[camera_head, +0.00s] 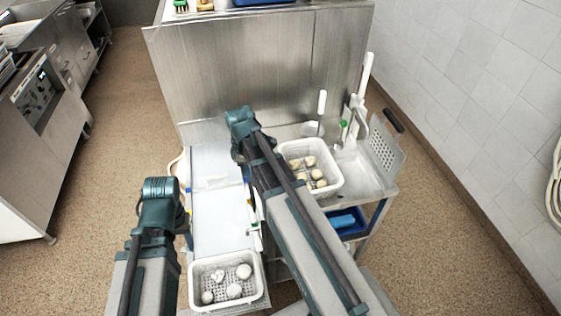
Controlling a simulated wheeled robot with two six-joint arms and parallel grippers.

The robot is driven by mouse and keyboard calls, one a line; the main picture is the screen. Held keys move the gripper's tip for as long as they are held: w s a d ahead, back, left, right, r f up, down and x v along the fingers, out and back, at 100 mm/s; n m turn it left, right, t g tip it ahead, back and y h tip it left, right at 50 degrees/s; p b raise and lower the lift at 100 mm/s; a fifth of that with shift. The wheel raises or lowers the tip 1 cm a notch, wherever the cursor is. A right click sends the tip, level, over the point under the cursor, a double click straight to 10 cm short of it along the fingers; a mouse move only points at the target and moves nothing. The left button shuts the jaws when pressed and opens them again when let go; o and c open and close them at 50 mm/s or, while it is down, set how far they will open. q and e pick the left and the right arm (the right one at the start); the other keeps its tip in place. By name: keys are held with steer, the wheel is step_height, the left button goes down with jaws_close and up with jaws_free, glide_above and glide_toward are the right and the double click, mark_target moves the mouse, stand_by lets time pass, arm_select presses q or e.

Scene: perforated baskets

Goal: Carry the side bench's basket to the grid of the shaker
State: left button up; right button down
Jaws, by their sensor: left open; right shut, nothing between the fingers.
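Two white perforated baskets are in view. One basket (193,291) stands at the near end of the pale left worktop and holds several whitish round pieces. The other basket (333,186) stands on the steel bench at the right and holds several yellowish pieces. I cannot tell for sure which surface is the shaker's grid. My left gripper (186,218) is partly hidden by my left arm, at the worktop's left edge; it is open and apart from both baskets. My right gripper (254,230), mostly hidden by my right arm, is shut and empty, above the worktop between the baskets.
A tall steel cabinet (255,65) stands behind the worktop. A perforated panel (388,148) and upright white-handled tools (366,75) are at the right bench's end. A blue tray (343,222) sits below that bench. Speckled floor is free on both sides.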

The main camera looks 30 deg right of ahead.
steer(key=w+d+r+n+p, duration=0.1)
steer(key=w+d+r+n, duration=0.1)
steer(key=d, duration=0.6)
steer(key=shift+w+d+r+n+p, duration=0.25)
steer(key=shift+w+d+n+p, duration=0.15)
steer(key=shift+w+n, duration=0.6)
steer(key=shift+w, duration=0.1)
step_height(320, 180, down, 11)
steer(key=b, duration=1)
steer(key=shift+r+b, duration=0.1)
steer(key=shift+b, duration=0.3)
steer(key=d, duration=0.2)
steer(key=shift+s+d+r+m+p, duration=0.3)
steer(key=shift+d+r+p, duration=0.05)
steer(key=shift+r+p, duration=0.05)
steer(key=shift+s+d, duration=0.15)
steer(key=shift+d, duration=0.4)
